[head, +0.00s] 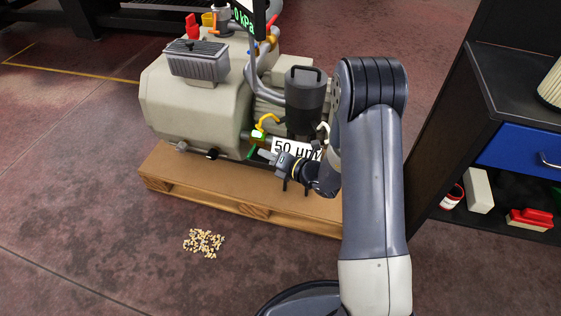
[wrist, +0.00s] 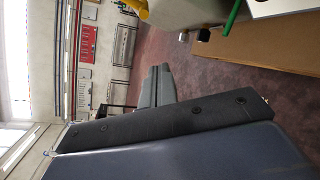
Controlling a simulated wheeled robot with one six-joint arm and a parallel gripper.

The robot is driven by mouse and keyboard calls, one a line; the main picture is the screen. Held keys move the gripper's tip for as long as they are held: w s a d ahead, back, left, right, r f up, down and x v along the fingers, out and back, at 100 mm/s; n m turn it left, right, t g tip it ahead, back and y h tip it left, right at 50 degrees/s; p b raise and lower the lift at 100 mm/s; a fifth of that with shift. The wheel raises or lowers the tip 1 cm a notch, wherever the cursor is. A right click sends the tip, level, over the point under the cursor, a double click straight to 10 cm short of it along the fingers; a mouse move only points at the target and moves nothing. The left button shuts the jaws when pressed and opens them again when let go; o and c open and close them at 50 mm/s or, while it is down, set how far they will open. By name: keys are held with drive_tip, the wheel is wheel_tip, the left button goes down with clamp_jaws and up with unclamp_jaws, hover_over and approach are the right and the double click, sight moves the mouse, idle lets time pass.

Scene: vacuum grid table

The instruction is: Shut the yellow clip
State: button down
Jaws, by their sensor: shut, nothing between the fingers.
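The yellow clip (head: 266,121) is a small bent piece on the side of the beige pump, left of the dark filter canister (head: 305,92). It stands out upward at an angle. A yellow piece at the top edge of the wrist view (wrist: 136,7) may be the same clip, but it is cut off. My gripper (head: 264,154) is shut and empty, a little below the clip and apart from it, in front of the pump's lower side. Its closed fingers also show in the wrist view (wrist: 160,72).
The pump (head: 190,100) stands on a wooden pallet (head: 210,192). A green handle (head: 251,153) is close to my fingertips. A white "50 µm" label (head: 288,147) lies behind my gripper. Pellets (head: 204,243) lie on the floor. A dark shelf unit (head: 470,130) stands at right.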

drive_tip(key=shift+w+r, duration=0.3)
drive_tip(key=shift+w, duration=0.4)
drive_tip(key=shift+w+r, duration=0.25)
drive_tip(key=shift+w, duration=0.5)
drive_tip(key=shift+w+r, duration=0.3)
drive_tip(key=shift+w, duration=0.4)
drive_tip(key=shift+r+m, duration=0.2)
drive_tip(key=shift+m, duration=0.1)
